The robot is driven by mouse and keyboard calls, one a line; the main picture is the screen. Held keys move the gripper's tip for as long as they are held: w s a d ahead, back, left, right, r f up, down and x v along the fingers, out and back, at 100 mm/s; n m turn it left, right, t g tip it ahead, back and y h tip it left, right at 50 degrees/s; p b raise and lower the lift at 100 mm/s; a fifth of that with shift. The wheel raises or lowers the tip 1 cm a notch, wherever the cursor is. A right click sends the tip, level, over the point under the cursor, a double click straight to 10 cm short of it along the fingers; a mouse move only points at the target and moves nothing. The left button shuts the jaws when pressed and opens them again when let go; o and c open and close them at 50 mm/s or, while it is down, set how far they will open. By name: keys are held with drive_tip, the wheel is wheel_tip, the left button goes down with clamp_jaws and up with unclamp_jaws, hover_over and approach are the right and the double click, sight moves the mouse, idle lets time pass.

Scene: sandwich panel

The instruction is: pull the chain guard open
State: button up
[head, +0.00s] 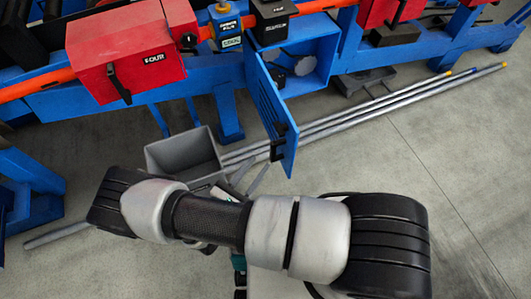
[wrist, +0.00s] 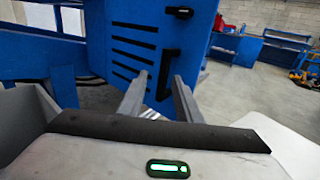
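The chain guard (head: 268,100) is a blue slotted door with a black handle (head: 283,138). In the head view it stands swung out from a blue box (head: 325,60), whose inside shows round grey parts. In the wrist view the guard (wrist: 135,25) fills the upper middle, with the handle (wrist: 168,72) upright on it. My gripper (wrist: 159,77) is open, with two grey fingers apart and pointing toward the handle. The handle appears between the fingertips, nearer the right one; contact cannot be told. In the head view my gripper (head: 250,178) is below the guard, partly hidden by my arm.
A grey open bin (head: 183,153) stands on the floor left of the guard. Long metal pipes (head: 400,107) lie on the floor behind and to the right. A red box (head: 125,52) sits on the blue frame.

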drive_tip(key=v, duration=0.9)
drive_tip(key=shift+s+a, duration=0.15)
drive_tip(key=shift+s, duration=0.1)
